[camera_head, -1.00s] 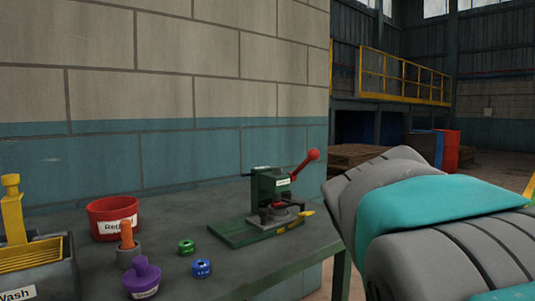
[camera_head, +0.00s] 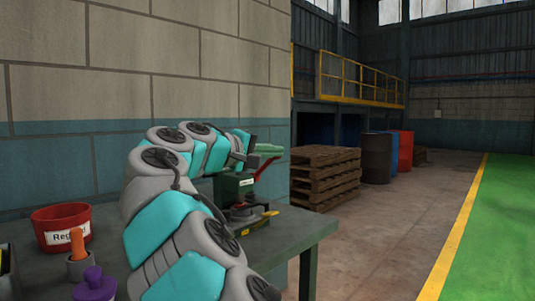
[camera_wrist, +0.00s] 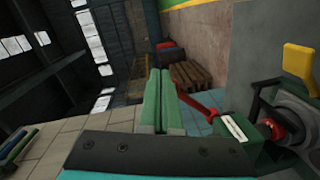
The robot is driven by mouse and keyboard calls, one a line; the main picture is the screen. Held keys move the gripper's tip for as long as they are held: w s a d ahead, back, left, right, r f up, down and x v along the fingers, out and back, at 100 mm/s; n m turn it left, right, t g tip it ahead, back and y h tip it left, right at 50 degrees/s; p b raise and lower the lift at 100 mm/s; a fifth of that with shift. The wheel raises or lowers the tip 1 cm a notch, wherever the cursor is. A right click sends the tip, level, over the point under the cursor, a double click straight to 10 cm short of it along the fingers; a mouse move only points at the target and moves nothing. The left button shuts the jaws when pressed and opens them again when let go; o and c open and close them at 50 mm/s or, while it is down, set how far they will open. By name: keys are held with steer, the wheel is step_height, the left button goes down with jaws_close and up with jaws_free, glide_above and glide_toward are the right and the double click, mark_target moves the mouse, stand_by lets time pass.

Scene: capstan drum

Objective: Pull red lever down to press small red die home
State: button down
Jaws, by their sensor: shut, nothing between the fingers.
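The green press (camera_head: 231,187) stands on the table, partly behind my arm. Its red lever (camera_head: 265,168) slants up to the right, and its knob end is hidden by my gripper. My gripper (camera_head: 268,150) is shut and empty, with its green fingers close by the lever. In the wrist view the shut fingers (camera_wrist: 160,76) point away, and the lever (camera_wrist: 198,105) runs from the green press body (camera_wrist: 240,138) to just right of them. I cannot tell whether they touch. A red part (camera_wrist: 273,131) shows beside the press body; I cannot tell whether it is the small red die.
A red labelled bucket (camera_head: 63,230), a grey cup with an orange handle (camera_head: 79,255) and a purple knobbed piece (camera_head: 94,286) stand at the left. The table's right edge (camera_head: 318,232) is near the press. Pallets (camera_head: 325,178) and drums stand beyond, with open floor.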

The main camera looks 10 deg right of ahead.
mark_target(267, 164)
steer(key=w+a+n+t, duration=0.2)
steer(key=w+a+t, duration=0.1)
steer(key=a, duration=0.7)
steer(key=shift+w+f+n+y, duration=0.25)
steer(key=shift+w+n+y, duration=0.05)
steer(key=shift+w, duration=0.2)
steer(key=p+x, duration=0.2)
steer(key=x, duration=0.8)
steer(key=shift+s+d+f+b, duration=0.1)
steer(key=shift+s+d+b, duration=0.2)
steer(key=shift+s+b, duration=0.25)
steer(key=shift+s+d+f+b, duration=0.15)
steer(key=shift+s+d+b, duration=0.2)
steer(key=shift+s, duration=0.3)
steer(key=shift+s+d+f+b, duration=0.1)
steer(key=shift+s+d+b, duration=0.1)
steer(key=shift+s+b, duration=0.35)
steer(key=shift+s+f, duration=0.1)
steer(key=shift+f, duration=0.05)
